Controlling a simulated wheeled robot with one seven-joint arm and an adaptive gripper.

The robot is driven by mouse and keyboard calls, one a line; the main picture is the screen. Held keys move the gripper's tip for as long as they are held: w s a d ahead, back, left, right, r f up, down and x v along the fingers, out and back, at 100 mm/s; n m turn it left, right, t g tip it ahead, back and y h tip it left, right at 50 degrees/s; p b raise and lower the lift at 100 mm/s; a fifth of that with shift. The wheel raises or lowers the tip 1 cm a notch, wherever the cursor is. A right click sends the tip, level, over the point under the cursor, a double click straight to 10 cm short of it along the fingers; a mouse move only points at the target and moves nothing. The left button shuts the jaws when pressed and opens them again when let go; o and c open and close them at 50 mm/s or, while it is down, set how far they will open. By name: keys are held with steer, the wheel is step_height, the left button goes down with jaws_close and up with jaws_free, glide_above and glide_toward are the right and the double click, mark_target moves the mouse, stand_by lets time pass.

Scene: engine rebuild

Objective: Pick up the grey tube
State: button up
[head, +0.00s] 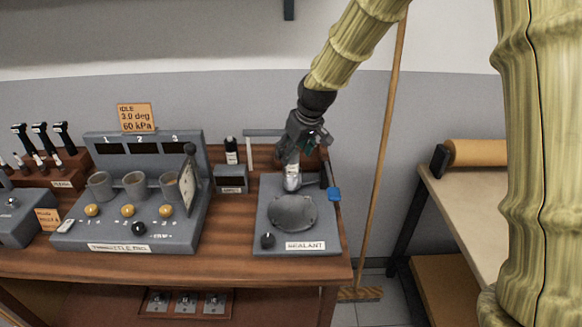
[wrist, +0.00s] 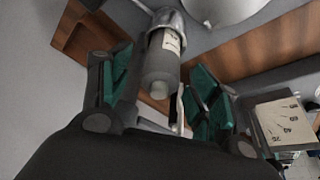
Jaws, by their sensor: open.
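The grey tube (head: 291,178) stands on the sealant station (head: 262,221), at the back of its grey base, with a light label on its side. In the wrist view the tube (wrist: 160,72) lies between my two green-padded fingers, with a gap on either side. My gripper (head: 292,155) is open and points down over the tube; in the wrist view its fingers (wrist: 163,88) are spread around it. The gripper hides the tube's upper part in the head view.
A throttle console (head: 128,229) with grey cups and a tilted gauge (head: 187,186) stands left of the station. A small dark bottle (head: 231,151) sits behind on a grey box. A broom handle (head: 383,140) leans right of the bench. A side table (head: 500,196) is farther right.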

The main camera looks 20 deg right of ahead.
mark_target(292, 160)
steer(key=shift+w, duration=0.1)
steer(key=shift+s+a+f+p, duration=0.1)
steer(key=shift+s+f+p, duration=0.1)
steer(key=shift+s+p, duration=0.3)
steer(key=shift+w+f+p, duration=0.1)
steer(key=shift+f+p, duration=0.15)
steer(key=shift+p, duration=0.05)
steer(key=x, duration=0.3)
steer(key=shift+w+f, duration=0.1)
steer(key=shift+w, duration=0.35)
steer(key=shift+s, duration=0.3)
steer(key=shift+w, duration=0.2)
steer(key=c, duration=1.3)
steer(key=shift+o, duration=0.2)
